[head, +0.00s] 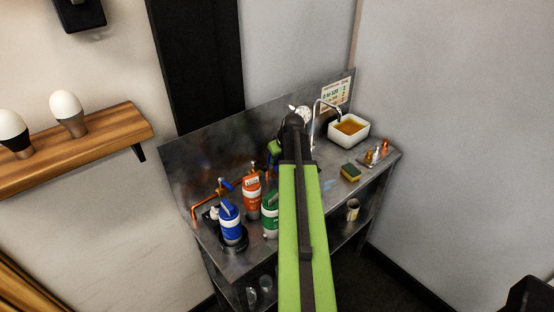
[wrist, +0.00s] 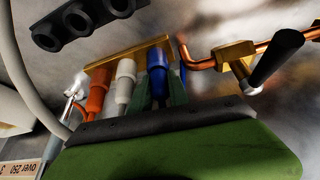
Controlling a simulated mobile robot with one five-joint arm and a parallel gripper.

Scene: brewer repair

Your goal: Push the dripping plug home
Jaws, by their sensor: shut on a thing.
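In the wrist view a brass bar (wrist: 130,58) carries an orange plug (wrist: 97,92), a white plug (wrist: 125,82) and a blue plug (wrist: 158,75) side by side. My gripper (wrist: 162,90) has its green fingers on both sides of the blue plug and is shut on it. The blue plug's lower part is hidden between the fingers. I cannot see any drip on the plugs or how deep each one sits. In the head view my gripper (head: 276,148) is at the back of the steel bench, and my arm hides much of that spot.
A copper pipe with a brass valve (wrist: 236,54) and black handle is right of the plugs. On the bench (head: 325,192) stand blue (head: 230,222), orange (head: 252,196) and green (head: 270,215) bottles, a sponge (head: 350,173) and a white basin (head: 362,133) of brown liquid.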

